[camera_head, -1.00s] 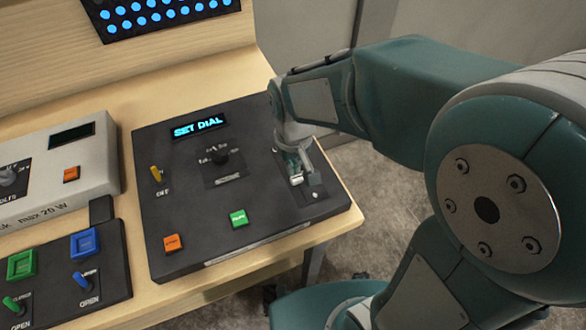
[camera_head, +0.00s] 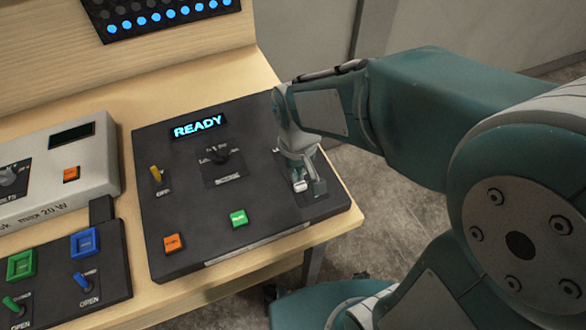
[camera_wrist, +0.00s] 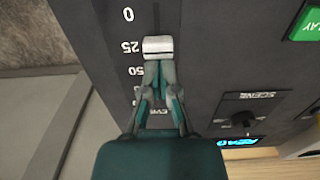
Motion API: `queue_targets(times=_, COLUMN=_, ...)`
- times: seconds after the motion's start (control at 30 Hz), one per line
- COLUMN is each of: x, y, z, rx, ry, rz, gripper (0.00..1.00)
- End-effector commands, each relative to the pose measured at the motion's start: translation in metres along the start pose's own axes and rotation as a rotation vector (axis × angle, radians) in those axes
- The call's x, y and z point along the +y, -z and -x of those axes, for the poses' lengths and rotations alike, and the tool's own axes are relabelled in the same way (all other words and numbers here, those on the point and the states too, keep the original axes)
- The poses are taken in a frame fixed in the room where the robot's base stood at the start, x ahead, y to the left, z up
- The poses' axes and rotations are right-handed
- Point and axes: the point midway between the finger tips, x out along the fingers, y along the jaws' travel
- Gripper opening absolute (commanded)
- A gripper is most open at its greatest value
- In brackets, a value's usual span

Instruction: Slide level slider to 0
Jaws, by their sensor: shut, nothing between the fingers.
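The level slider's pale knob (camera_wrist: 157,46) is level with the 25 mark in the wrist view. The 0 mark (camera_wrist: 128,14) lies further along the slot, with bare slot between. The knob also shows in the head view (camera_head: 300,186), just below my gripper. My gripper (camera_wrist: 158,75) is shut with nothing between the fingers. Its fingertips meet the knob's near side, opposite the 0 end, and look to be touching it. The black console (camera_head: 205,245) holds the slider at its right side. Its display (camera_head: 198,127) reads READY.
The table's right edge is close to the slider.

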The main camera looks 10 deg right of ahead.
Motion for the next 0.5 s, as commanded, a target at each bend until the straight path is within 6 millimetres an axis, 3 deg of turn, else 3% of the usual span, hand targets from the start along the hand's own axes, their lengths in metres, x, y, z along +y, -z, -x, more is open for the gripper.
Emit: queue_targets(times=0.5, x=0.0000, y=-0.0101, z=-0.0001, rx=0.000, ry=0.000, rz=0.000, gripper=0.00)
